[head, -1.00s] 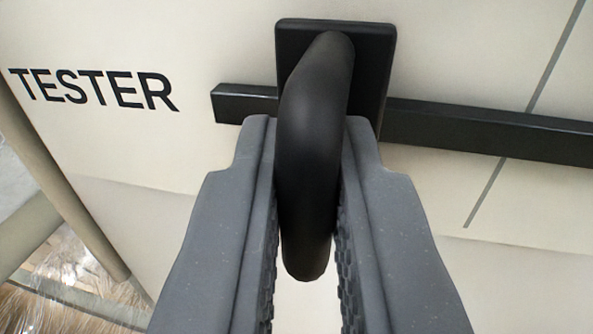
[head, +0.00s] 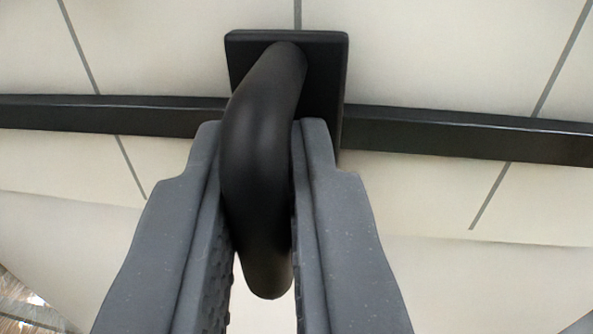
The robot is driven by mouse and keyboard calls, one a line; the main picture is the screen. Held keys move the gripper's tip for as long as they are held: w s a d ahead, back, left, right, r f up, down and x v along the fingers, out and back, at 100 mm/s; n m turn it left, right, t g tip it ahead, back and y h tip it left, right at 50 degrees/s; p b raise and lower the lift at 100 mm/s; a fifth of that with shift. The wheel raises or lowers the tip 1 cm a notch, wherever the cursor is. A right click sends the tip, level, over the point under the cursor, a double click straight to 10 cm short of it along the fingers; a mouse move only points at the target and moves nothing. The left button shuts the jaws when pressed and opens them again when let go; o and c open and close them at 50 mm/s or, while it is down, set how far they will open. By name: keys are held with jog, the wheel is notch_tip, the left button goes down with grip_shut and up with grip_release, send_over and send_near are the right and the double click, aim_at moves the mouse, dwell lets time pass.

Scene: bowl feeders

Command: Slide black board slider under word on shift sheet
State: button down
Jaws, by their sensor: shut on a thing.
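The black slider (head: 325,60) has a square plate and a thick curved handle (head: 262,110). It sits on a black horizontal rail (head: 440,132) that crosses a cream board (head: 430,50). My gripper (head: 260,150) is shut on the handle, one grey finger on each side of it. Grey slanted lines divide the board into columns, and the slider covers part of one line. No word shows on the board in this view. The shift sheet cannot be made out.
The rail runs clear of other things on both sides of the slider, out to both picture edges. The board's lower edge (head: 480,240) lies below the rail. A blurred patch of floor (head: 25,310) shows at the lower left.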

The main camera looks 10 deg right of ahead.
dwell(0.4)
jog(key=c, duration=1.6)
grip_release()
jog(key=shift+s, duration=0.1)
jog(key=shift+o, duration=0.2)
jog(key=s+b, duration=0.4)
jog(key=s, duration=0.7)
jog(key=shift+s+a+f, duration=0.15)
jog(key=shift+a+f, duration=0.05)
jog(key=shift+a, duration=0.25)
jog(key=b, duration=0.3)
jog(key=shift+s, duration=0.25)
